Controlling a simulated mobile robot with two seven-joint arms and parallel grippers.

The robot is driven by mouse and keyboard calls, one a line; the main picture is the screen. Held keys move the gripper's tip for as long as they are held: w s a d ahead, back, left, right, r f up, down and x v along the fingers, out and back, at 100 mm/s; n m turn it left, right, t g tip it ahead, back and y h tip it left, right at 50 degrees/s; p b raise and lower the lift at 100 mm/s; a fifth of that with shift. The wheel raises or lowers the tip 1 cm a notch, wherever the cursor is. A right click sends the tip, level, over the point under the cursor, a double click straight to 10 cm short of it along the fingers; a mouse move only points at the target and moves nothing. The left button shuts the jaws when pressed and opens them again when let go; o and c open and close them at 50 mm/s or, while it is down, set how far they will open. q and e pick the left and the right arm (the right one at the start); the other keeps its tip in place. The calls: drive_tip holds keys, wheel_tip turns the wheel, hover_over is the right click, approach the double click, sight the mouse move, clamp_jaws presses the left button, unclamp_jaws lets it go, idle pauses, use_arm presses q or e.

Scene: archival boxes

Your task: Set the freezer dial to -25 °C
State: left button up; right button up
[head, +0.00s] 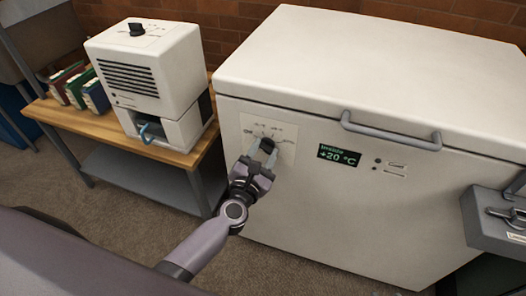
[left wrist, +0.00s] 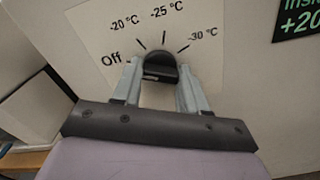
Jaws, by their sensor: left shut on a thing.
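The white chest freezer (head: 310,205) stands in the middle and right of the head view, lid closed. Its black dial (head: 267,146) sits on a pale label plate at the upper left of the front. In the left wrist view the dial (left wrist: 160,67) is under marks reading Off, -20 °C, -25 °C and -30 °C. Which mark it points to I cannot tell for sure. My left gripper (head: 259,158) is shut on the dial, a finger on each side of it. The green display (head: 339,155) reads "Inside +20 °C". My right gripper is not in view.
A white box-shaped device (head: 150,75) with a black knob on top stands on a wooden bench (head: 100,125) at the left, beside several books (head: 80,88). A grey handle (head: 390,130) juts from the lid. A grey case (head: 497,220) is at the right edge.

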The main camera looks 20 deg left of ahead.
use_arm(q)
drive_tip(key=m+p, duration=0.1)
drive_tip(key=m, duration=0.4)
drive_tip(key=m+p, duration=0.2)
drive_tip(key=m, duration=0.2)
drive_tip(key=m+p, duration=0.1)
drive_tip(key=m, duration=0.5)
drive_tip(key=shift+p, duration=0.4)
drive_tip(key=shift+m, duration=1.1)
drive_tip(key=o, duration=1.1)
drive_tip(key=shift+c, duration=0.2)
drive_tip(key=shift+s+p, duration=0.1)
drive_tip(key=shift+p, duration=0.2)
